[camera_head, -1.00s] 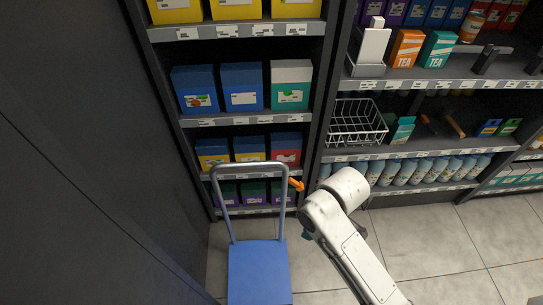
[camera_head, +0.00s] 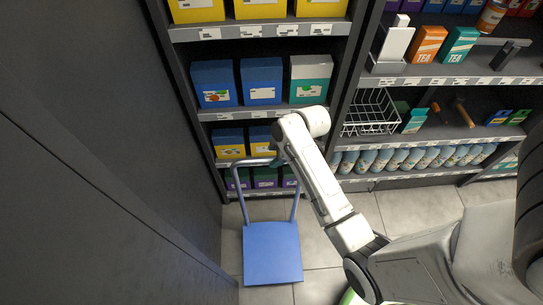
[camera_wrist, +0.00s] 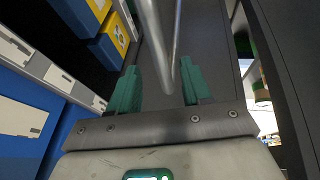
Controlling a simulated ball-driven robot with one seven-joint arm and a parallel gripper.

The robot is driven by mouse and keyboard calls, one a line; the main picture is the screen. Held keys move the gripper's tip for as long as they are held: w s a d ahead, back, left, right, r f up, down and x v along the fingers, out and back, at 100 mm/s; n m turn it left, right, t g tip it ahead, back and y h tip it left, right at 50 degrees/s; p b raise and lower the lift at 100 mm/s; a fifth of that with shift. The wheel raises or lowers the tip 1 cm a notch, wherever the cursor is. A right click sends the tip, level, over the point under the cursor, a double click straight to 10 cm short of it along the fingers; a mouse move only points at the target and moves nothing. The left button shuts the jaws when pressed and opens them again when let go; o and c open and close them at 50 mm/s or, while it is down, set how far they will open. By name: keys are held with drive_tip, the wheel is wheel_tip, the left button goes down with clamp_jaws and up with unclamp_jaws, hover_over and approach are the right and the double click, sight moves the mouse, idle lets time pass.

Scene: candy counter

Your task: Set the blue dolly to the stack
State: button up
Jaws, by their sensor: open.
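The blue dolly (camera_head: 272,252) stands on the floor in the head view, its flat blue deck at the bottom centre. Its grey tube handle (camera_head: 237,187) rises at the deck's far side, towards the shelves. My gripper (camera_head: 277,160) is at the right part of the handle's top bar, partly hidden behind my arm. In the wrist view my gripper (camera_wrist: 160,68) has its two green fingers apart, with the grey handle tube (camera_wrist: 165,40) showing between them. I cannot tell whether the fingers touch it. No stack of dollies can be made out in these views.
A shelf unit (camera_head: 262,117) with boxes stands right behind the dolly. Another shelf (camera_head: 440,78) with tea boxes, a wire basket (camera_head: 370,112) and bottles is to the right. A dark wall (camera_head: 100,170) runs along the left. Tiled floor (camera_head: 415,207) is clear at right.

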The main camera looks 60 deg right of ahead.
sight(270, 159)
drive_tip(key=shift+x, duration=1.5)
clamp_jaws()
